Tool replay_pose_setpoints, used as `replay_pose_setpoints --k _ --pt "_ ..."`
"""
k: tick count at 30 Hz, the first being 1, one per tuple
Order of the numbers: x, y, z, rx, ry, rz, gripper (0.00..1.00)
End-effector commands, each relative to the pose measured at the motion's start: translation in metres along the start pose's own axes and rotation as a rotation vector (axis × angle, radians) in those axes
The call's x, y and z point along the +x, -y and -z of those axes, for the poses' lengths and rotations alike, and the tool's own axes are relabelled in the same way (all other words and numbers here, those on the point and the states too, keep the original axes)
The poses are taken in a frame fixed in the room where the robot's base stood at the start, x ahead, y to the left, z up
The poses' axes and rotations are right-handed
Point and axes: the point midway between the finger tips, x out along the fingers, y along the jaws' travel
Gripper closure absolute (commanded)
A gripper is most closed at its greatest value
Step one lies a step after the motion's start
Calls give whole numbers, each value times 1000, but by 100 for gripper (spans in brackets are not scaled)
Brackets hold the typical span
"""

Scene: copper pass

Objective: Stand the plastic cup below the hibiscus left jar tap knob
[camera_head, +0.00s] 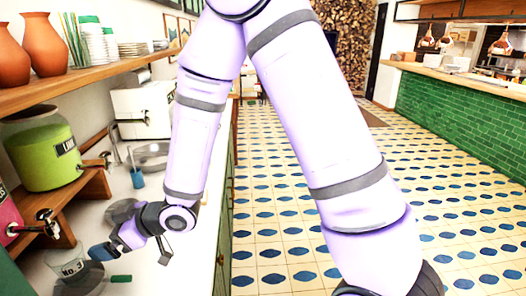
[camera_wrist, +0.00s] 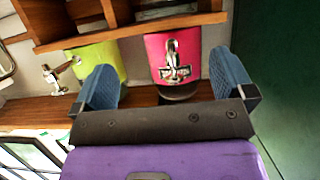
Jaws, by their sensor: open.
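The clear plastic cup (camera_head: 62,258), with a "No. 3" mark, stands upright at the lower left in the head view. A pink jar (camera_head: 8,218) is cut off by the left edge; its metal tap (camera_head: 44,217) is above and left of the cup in the picture. I cannot tell whether the cup is directly beneath that tap. My gripper (camera_head: 100,252) is open beside the cup, on its right. In the wrist view my gripper (camera_wrist: 163,64) is open and empty, with the pink jar (camera_wrist: 158,45) and its tap (camera_wrist: 175,68) beyond the fingers. The cup does not show there.
A green jar (camera_head: 45,165) with a tap stands on the wooden riser (camera_head: 92,192). Dark round utensils (camera_head: 82,280) lie on the white counter, one with a green handle (camera_head: 121,278). A metal bowl (camera_head: 150,155) stands farther back. A shelf (camera_head: 90,88) hangs above.

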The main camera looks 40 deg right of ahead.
Motion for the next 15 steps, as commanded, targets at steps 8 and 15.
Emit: replay_pose_setpoints --k 8,15 --pt "-68 -56 30 -29 192 -238 0" --pt "-158 -88 54 41 367 -467 0"
